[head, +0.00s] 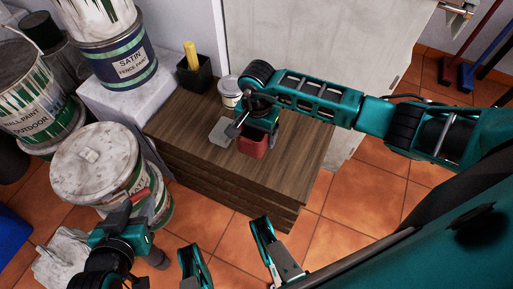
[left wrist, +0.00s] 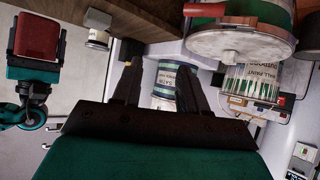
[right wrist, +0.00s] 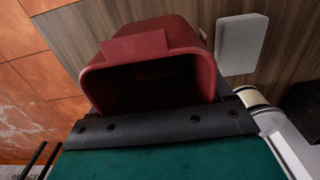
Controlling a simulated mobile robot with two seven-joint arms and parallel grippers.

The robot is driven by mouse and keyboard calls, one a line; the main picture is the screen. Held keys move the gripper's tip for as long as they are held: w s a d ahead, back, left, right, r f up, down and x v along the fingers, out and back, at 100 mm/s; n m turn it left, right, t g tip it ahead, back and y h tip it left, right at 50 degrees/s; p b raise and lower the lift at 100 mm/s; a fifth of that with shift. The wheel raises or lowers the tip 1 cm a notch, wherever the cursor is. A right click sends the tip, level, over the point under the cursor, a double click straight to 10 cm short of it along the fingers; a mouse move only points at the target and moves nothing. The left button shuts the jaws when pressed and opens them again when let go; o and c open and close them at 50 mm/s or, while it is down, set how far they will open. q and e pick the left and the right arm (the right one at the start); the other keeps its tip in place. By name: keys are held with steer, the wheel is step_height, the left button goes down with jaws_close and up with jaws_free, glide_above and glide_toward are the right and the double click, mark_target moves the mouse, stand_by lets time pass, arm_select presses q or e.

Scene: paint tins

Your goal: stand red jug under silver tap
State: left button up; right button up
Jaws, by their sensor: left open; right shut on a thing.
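The red jug (head: 253,145) is at the right part of the dark wooden top. My right gripper (head: 258,122) is shut on it. In the right wrist view the jug (right wrist: 150,75) fills the middle, with its dark opening facing the camera. The jug also shows at the left of the left wrist view (left wrist: 37,36). My left gripper (left wrist: 157,85) is open and empty, beside the white-lidded paint tin. A silver metal fitting (head: 457,7) at the head view's top right edge is partly cut off; I cannot tell whether it is the tap.
A grey slab (head: 222,131) lies left of the jug, and a small white tin (head: 230,91) stands behind it. A black pot (head: 195,75) holds a yellow item. Large paint tins, including a white-lidded one (head: 93,160), crowd the left. Brooms (head: 467,75) lean at the right.

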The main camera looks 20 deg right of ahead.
steer(key=shift+f+b, duration=1.1)
steer(key=shift+f, duration=2.3)
steer(key=o, duration=1.1)
steer(key=shift+r, duration=0.1)
